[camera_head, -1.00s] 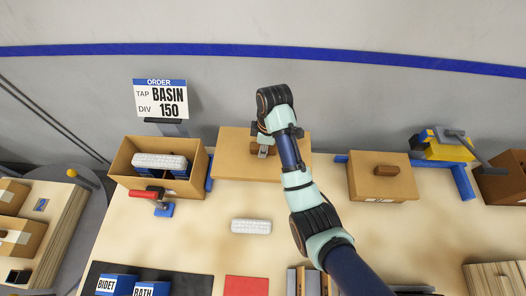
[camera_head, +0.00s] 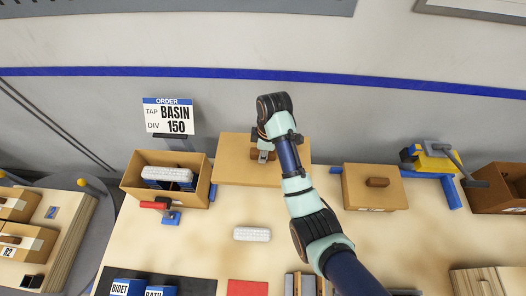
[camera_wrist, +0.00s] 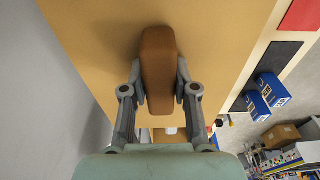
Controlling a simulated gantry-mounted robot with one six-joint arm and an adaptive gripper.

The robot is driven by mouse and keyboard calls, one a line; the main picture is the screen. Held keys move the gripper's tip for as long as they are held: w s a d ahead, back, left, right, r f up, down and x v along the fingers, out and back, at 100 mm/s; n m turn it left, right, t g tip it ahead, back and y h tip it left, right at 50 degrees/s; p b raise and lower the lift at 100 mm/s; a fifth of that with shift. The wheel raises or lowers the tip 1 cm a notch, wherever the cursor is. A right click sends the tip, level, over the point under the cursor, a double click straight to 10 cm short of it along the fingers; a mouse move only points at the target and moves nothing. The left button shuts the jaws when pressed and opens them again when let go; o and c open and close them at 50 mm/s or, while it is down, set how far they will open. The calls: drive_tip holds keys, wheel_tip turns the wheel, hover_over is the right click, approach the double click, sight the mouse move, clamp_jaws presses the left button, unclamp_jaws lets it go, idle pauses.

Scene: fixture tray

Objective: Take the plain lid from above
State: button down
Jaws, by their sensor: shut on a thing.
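The plain lid (camera_head: 230,162) is a flat tan panel with a brown grip block on top, with no print that I can see. In the wrist view my gripper (camera_wrist: 160,85) has its two fingers against both sides of the brown block (camera_wrist: 158,60), and the lid (camera_wrist: 90,35) spreads out beneath it. In the head view my gripper (camera_head: 263,157) is at the lid's middle, partly hidden by my arm. The lid appears held above the table, roughly level. What lies under it is hidden.
An open box (camera_head: 130,187) with a white-topped item stands left of the lid, a red-handled clamp (camera_head: 157,205) in front. A second lid (camera_head: 357,186) with a brown grip is to the right, near a yellow-blue device (camera_head: 420,155). A white piece (camera_head: 252,234) lies on the table (camera_head: 190,245).

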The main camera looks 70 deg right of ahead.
wheel_tip(320, 180, up, 10)
drive_tip(key=p, duration=1)
drive_tip(key=shift+r, duration=0.2)
drive_tip(key=shift+f, duration=0.15)
